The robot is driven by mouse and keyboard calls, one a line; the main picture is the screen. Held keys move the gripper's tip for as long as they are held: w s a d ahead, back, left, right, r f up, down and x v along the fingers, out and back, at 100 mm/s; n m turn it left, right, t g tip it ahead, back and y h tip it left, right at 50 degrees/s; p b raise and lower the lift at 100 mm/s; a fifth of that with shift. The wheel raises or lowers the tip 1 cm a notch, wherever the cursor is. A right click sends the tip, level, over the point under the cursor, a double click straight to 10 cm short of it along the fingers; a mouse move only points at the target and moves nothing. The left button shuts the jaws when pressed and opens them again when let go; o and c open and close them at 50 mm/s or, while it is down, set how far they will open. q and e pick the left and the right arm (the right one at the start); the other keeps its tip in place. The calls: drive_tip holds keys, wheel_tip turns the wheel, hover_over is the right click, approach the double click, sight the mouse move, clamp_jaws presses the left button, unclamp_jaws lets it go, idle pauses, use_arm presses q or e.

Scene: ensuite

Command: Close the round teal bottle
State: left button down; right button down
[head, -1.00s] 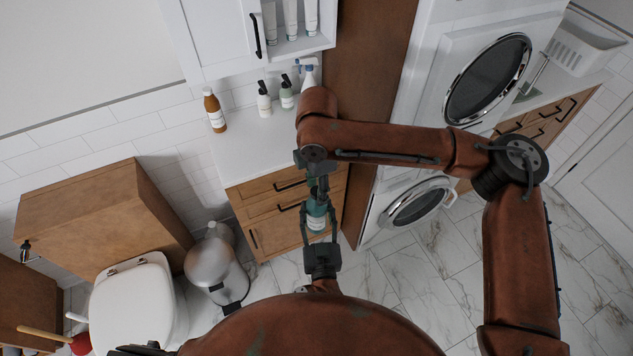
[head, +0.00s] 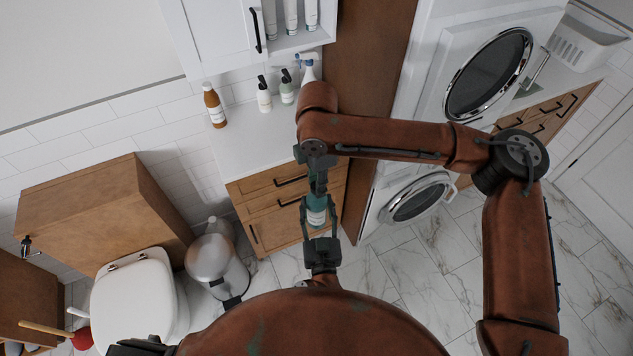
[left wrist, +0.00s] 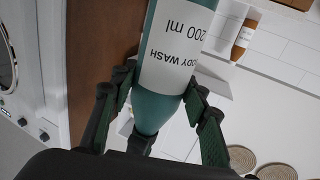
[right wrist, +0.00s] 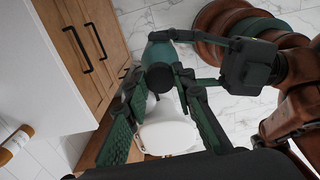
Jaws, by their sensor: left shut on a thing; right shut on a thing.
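The round teal bottle (head: 316,211) with a white label is upright in mid-air between my two grippers, in front of the wooden drawers. In the left wrist view the bottle (left wrist: 178,45) appears upside down, its label reading "body wash 200 ml". My left gripper (head: 318,210) comes from below in the head view, its fingers shut around the bottle's sides. My right gripper (right wrist: 160,88) comes down from above, shut on a small dark piece at the bottle's top (right wrist: 161,52), apparently the cap. Fingers hide the joint, so I cannot tell how it sits.
The white counter (head: 238,146) behind carries an orange bottle (head: 215,106) and several pump or spray bottles. A toilet (head: 135,305) and a metal bin (head: 215,262) stand at left. Washing machines (head: 418,202) stand at right. Marble floor shows at lower right.

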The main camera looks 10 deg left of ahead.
drive_tip(key=c, duration=1.5)
unclamp_jaws()
drive_tip(key=shift+c, duration=0.2)
wheel_tip(320, 180, up, 12)
